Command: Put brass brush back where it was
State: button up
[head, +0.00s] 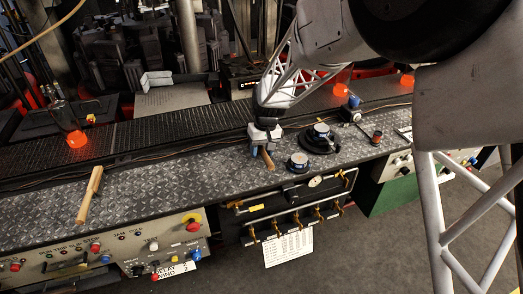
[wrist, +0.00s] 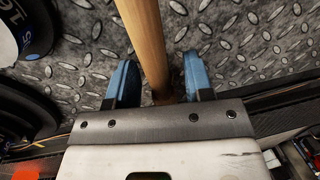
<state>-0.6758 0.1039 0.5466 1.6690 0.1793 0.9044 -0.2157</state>
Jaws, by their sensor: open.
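A wooden handle (wrist: 143,40) lies between the two blue fingertips of my gripper (wrist: 155,82) in the wrist view. The fingers stand apart, with a gap on each side of the handle. In the head view, my gripper (head: 262,146) is low over the diamond-plate bench, and the handle (head: 268,160) sticks out toward the front edge. The handle's far end is hidden under my gripper, so I cannot tell whether it carries brass bristles. Another wooden-handled tool (head: 90,195) lies on the left of the bench; its type is unclear.
Black round pieces (head: 298,163) (head: 320,139) sit just right of my gripper. The diamond-plate bench (head: 170,170) has free room to the left. Control panels and a valve rack (head: 290,215) are below its front edge. Orange-red lamps (head: 77,139) stand behind.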

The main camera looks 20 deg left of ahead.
jog(key=shift+r, duration=0.1)
notch_tip(320, 180, up, 12)
jog(key=w, duration=0.1)
jog(key=shift+w+d, duration=0.4)
dwell(0.9)
jog(key=s+d+r+m+t, duration=0.1)
jog(key=s+d+r, duration=0.25)
jog(key=d, duration=0.65)
jog(key=s+d+r+m, duration=0.2)
jog(key=d+r, duration=0.2)
jog(key=d, duration=0.6)
jog(key=s+d+r+m+t, duration=0.1)
jog(key=s+d+r, duration=0.2)
jog(key=d, duration=0.7)
jog(key=s+d+f+m+t+h, duration=0.1)
jog(key=s+d+m, duration=0.4)
jog(key=s+d, duration=1.3)
jog(key=s+f+t, duration=0.1)
jog(key=s, duration=0.2)
jog(key=shift+d+f, duration=0.15)
jog(key=shift+d, duration=0.25)
